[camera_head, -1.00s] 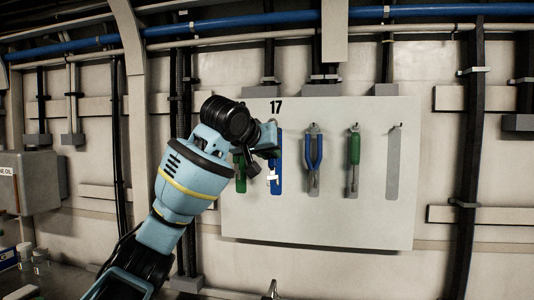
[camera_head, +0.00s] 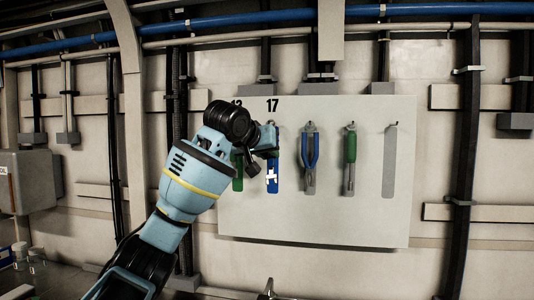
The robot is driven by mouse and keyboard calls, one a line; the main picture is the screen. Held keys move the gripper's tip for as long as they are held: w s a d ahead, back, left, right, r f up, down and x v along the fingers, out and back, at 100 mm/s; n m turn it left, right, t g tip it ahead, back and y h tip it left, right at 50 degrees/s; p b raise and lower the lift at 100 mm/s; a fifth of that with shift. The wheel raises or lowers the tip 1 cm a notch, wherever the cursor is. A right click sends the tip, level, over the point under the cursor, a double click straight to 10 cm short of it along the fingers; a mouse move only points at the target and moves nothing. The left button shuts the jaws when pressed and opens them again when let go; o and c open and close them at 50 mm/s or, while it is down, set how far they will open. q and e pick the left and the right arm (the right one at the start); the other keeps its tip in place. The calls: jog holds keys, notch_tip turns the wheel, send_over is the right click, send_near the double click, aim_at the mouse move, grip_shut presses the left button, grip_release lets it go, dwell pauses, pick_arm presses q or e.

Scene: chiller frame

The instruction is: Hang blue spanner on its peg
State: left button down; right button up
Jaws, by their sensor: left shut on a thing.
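The pale tool board (camera_head: 330,215) hangs on the wall. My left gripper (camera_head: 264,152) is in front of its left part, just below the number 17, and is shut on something. I take this to be the blue spanner, but the gripper mostly hides it. Below the jaws, a blue strip (camera_head: 272,187) with a small whitish shape shows at the 17 place. I cannot tell whether this is the spanner or a painted outline. The peg there is hidden by the gripper. My right gripper is out of view.
Blue-handled pliers (camera_head: 310,150) and a green-handled screwdriver (camera_head: 349,160) hang just right of the 17 place. A bare grey outline (camera_head: 389,165) is at the far right. A green shape (camera_head: 238,175) is partly hidden left of my gripper. Pipes run above the board.

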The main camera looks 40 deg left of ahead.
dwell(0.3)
pick_arm(q)
jog(key=c, duration=1.2)
grip_release()
jog(key=v, duration=0.8)
